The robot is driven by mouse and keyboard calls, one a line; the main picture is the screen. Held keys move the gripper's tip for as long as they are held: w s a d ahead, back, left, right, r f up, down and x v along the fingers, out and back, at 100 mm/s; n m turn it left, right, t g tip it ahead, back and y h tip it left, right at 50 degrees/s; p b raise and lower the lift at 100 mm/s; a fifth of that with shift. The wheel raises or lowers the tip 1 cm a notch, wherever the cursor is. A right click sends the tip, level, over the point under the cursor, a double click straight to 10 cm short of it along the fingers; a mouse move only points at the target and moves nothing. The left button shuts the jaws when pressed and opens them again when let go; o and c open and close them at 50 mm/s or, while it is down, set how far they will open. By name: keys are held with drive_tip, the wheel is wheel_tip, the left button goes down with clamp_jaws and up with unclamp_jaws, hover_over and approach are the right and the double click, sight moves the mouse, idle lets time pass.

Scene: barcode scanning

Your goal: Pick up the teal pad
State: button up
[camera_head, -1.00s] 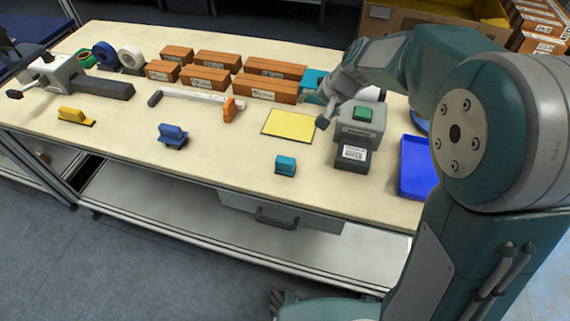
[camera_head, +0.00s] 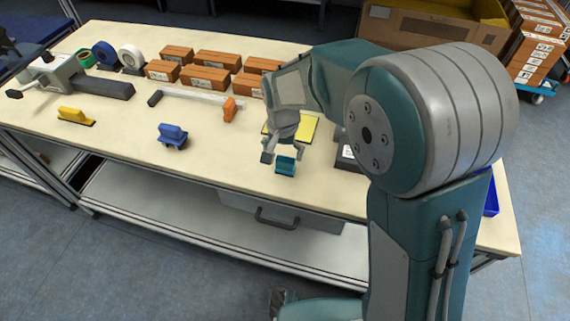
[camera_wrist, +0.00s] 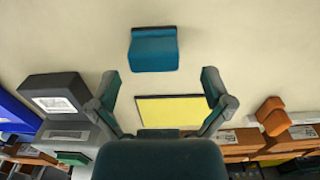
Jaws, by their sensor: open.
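The teal pad (camera_head: 285,166) is a small block with a raised grip, standing on the table near its front edge in the head view. In the wrist view the teal pad (camera_wrist: 153,50) lies beyond the fingertips, centred between them. My gripper (camera_head: 284,155) is over the table just behind the pad. The pad appears apart from both fingers.
A yellow sheet (camera_head: 308,129) lies behind the pad, partly covered by my gripper. A blue pad (camera_head: 172,136) and a yellow pad (camera_head: 76,116) stand to the left. A dark grey device (camera_wrist: 55,98) is near the gripper. Brown boxes (camera_head: 207,79) line the back.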

sight(285, 158)
drive_tip(key=f, duration=0.5)
drive_tip(key=shift+d, duration=0.25)
drive_tip(key=c, duration=1.1)
drive_tip(key=shift+r, duration=0.15)
drive_tip(key=shift+r, duration=0.3)
wheel_tip(285, 158, up, 2)
drive_tip(key=shift+w+r, duration=0.1)
drive_tip(key=s+d+r, duration=0.2)
drive_tip(key=s+r, duration=0.3)
drive_tip(key=s, duration=0.1)
drive_tip(key=s+d+r, duration=0.3)
drive_tip(key=s+r, duration=0.2)
drive_tip(key=s, duration=0.2)
drive_tip(key=shift+d, duration=0.35)
